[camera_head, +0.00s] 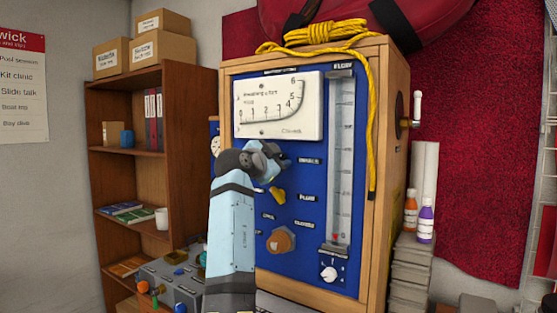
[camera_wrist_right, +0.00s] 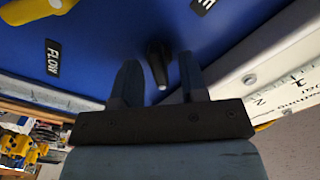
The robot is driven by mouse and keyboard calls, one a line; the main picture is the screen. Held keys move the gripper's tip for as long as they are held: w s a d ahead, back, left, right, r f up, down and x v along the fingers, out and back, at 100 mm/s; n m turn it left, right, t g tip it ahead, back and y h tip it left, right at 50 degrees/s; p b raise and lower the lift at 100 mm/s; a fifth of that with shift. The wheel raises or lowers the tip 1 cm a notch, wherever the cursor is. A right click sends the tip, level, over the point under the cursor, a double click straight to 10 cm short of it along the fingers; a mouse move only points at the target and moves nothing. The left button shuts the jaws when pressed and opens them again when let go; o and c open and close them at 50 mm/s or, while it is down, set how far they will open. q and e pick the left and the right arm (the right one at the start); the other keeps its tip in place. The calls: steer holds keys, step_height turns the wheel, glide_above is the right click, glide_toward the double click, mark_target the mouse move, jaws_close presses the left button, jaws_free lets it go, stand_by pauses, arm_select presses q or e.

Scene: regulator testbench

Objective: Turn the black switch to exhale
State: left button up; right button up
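The black switch (camera_wrist_right: 157,56) shows in the right wrist view on the blue panel (camera_wrist_right: 105,30). Its pale tip points toward the gripper's palm. My right gripper (camera_wrist_right: 158,65) is open, with one dark finger on each side of the switch. Gaps show between the fingers and the switch, and I cannot tell whether either touches it. In the head view my right gripper (camera_head: 280,160) is at the panel below the white gauge, and it hides the switch. A black label (camera_wrist_right: 201,5) lies beyond the switch, only partly readable. My left gripper is not in view.
A yellow knob (camera_head: 277,195) and a brown knob (camera_head: 280,240) are below the gripper. The white gauge (camera_head: 278,106) is just above it. A flow tube (camera_head: 341,150) stands at right. A yellow rope (camera_head: 371,130) hangs down the wooden case (camera_head: 378,200).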

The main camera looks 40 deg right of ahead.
jaws_close()
arm_select(q)
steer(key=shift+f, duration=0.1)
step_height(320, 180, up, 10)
steer(key=p, duration=1.2)
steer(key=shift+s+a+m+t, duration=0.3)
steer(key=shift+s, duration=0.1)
arm_select(e)
steer(key=shift+w+a+r+n, duration=0.1)
steer(key=shift+w+n, duration=0.05)
steer(key=shift+n, duration=4.35)
steer(key=shift+w+r+n, duration=0.1)
steer(key=shift+w+n, duration=0.05)
steer(key=shift+n, duration=4.35)
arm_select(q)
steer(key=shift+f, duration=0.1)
